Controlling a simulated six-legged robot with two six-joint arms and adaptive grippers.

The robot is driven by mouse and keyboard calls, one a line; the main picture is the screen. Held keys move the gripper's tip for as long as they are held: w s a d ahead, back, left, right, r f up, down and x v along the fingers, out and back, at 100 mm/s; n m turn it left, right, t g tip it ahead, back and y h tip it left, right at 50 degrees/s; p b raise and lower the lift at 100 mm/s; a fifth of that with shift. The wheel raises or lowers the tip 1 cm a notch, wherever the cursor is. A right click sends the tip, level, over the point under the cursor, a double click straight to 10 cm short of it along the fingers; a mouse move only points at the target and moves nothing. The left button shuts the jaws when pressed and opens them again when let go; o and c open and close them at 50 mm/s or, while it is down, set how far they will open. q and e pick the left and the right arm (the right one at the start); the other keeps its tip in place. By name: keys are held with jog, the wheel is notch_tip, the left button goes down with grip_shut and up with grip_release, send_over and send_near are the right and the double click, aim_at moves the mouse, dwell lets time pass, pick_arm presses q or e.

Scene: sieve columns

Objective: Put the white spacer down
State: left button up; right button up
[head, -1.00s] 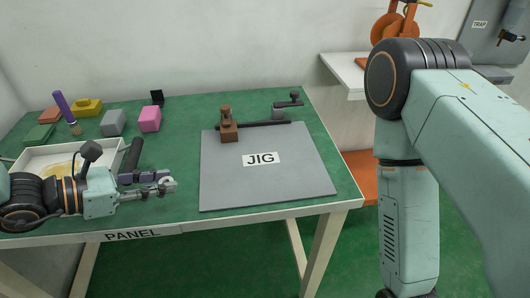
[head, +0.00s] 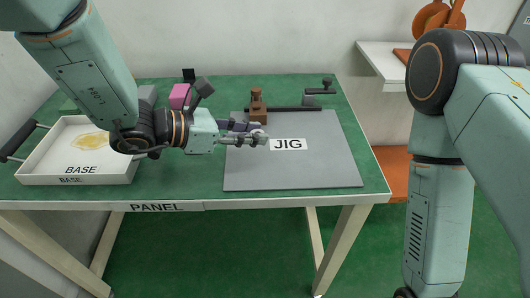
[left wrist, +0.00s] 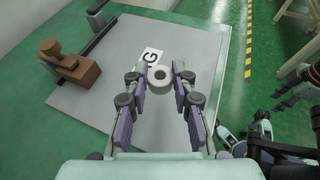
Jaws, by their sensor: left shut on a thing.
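The white spacer (left wrist: 160,87), a pale ring, is held between the fingertips of my left gripper (left wrist: 160,80) in the left wrist view. My left gripper is shut on it. In the head view, my left gripper (head: 262,137) reaches in from the left over the left part of the grey JIG plate (head: 300,170). The spacer is mostly hidden there by the fingers. It appears a little above the plate, beside the JIG label (head: 289,144); the exact height cannot be told. My right arm shows at the right, but its gripper is not in the head view.
A brown block (head: 257,106) stands at the plate's back edge by a dark bar. A white BASE tray (head: 75,172) with a yellowish patch lies at the left. A pink block (head: 180,97) is behind my left arm. The plate's right and front are clear.

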aim_at(252, 165)
pick_arm(q)
notch_tip(252, 165, down, 3)
jog(key=shift+w+d+r+b, duration=0.1)
jog(key=shift+w+b, duration=0.05)
jog(key=shift+b, duration=0.15)
notch_tip(252, 165, down, 3)
jog(key=shift+f+b, duration=0.2)
jog(key=shift+b, duration=0.4)
jog(key=shift+f, duration=0.4)
jog(key=o, duration=0.8)
jog(key=shift+f, duration=0.1)
jog(key=shift+c, duration=0.2)
jog(key=shift+r, duration=0.2)
